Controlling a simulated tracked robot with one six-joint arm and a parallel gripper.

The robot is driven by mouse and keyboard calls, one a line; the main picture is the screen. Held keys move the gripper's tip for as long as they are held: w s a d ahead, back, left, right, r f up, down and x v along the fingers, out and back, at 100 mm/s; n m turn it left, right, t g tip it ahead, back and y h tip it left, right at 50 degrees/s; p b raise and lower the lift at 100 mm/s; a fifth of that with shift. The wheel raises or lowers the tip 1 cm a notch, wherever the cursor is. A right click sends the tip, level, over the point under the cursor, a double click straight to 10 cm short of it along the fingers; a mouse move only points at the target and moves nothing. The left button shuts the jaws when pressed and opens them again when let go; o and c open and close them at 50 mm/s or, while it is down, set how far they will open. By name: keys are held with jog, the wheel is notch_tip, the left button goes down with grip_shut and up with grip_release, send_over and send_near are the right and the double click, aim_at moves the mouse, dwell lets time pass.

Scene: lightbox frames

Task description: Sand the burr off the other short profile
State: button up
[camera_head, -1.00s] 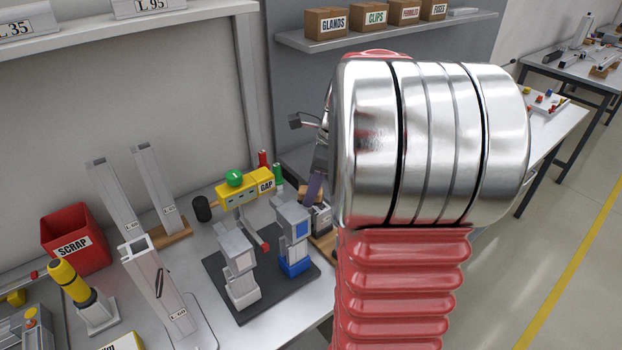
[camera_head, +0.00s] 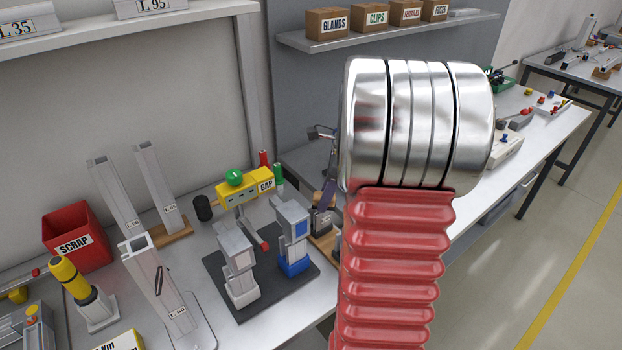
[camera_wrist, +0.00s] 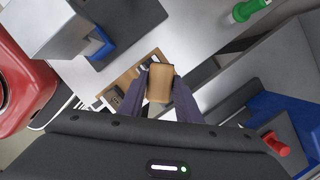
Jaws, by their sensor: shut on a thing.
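My gripper (camera_wrist: 160,76) shows in the wrist view with its two dark fingers shut on a tan block (camera_wrist: 159,86). The block is over or close to a wooden holder (camera_wrist: 121,84); I cannot tell whether they touch. In the head view my wrist hides most of the gripper; a dark finger (camera_head: 328,195) shows to its left. A grey square profile (camera_head: 150,270) labelled L-60 stands at the front left with a dark mark on one face. Two more profiles, one left (camera_head: 112,195) and one right (camera_head: 157,187), stand behind it. No burr is clearly visible.
A red SCRAP bin (camera_head: 76,236) and a yellow-topped tool (camera_head: 72,282) stand at left. A bench with small parts (camera_head: 540,125) is on the right.

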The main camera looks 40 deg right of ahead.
jog(key=shift+s+d, duration=0.1)
jog(key=shift+d, duration=0.7)
jog(key=shift+s+d, duration=0.1)
jog(key=shift+d, duration=0.1)
jog(key=shift+a+f, duration=0.1)
jog(key=shift+a, duration=3.25)
notch_tip(320, 180, up, 8)
jog(key=shift+w, duration=0.4)
jog(key=shift+s, duration=0.1)
